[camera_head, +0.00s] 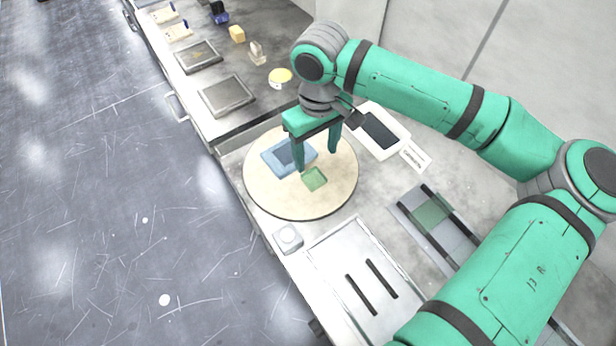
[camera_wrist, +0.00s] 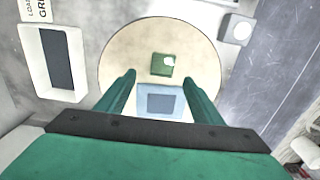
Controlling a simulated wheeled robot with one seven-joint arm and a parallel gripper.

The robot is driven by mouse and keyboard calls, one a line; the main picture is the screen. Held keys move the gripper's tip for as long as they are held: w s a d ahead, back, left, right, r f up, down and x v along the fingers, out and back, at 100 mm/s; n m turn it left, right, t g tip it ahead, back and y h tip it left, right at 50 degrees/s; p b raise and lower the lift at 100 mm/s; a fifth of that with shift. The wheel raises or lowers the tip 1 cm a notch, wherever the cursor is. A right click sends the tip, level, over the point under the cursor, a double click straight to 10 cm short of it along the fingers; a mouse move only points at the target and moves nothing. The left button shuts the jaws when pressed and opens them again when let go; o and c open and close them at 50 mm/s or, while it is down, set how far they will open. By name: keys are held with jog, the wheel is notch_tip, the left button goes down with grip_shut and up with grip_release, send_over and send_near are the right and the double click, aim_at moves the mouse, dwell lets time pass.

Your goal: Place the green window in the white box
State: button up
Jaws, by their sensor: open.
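The green window (camera_head: 314,179), a small flat square, lies on a round cream platen (camera_head: 270,195). In the wrist view the window (camera_wrist: 162,65) has a bright glare spot. My gripper (camera_head: 317,161) is open and empty above the platen, pointing down. In the wrist view the window lies just past my fingertips (camera_wrist: 159,80), about midway between them. The white box (camera_head: 403,134) is a shallow open tray with a dark pad inside, right of the platen. It shows at the upper left in the wrist view (camera_wrist: 29,62).
A blue square frame (camera_head: 276,163) lies on the platen beside the window. A small white cube (camera_head: 288,238) and a metal tray with two dark bars (camera_head: 345,237) stand nearer. A rack with a green translucent piece (camera_head: 432,213) is at right. Dark flat trays (camera_head: 228,95) are at upper left.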

aim_at(314, 177)
notch_tip(314, 177, down, 3)
jog(key=shift+f, duration=0.15)
jog(key=shift+s+a+f, duration=0.1)
jog(key=shift+f, duration=1.15)
jog(key=shift+s+a+f, duration=0.1)
jog(key=shift+f, duration=1.15)
jog(key=c, duration=1.3)
jog(key=shift+r, duration=0.15)
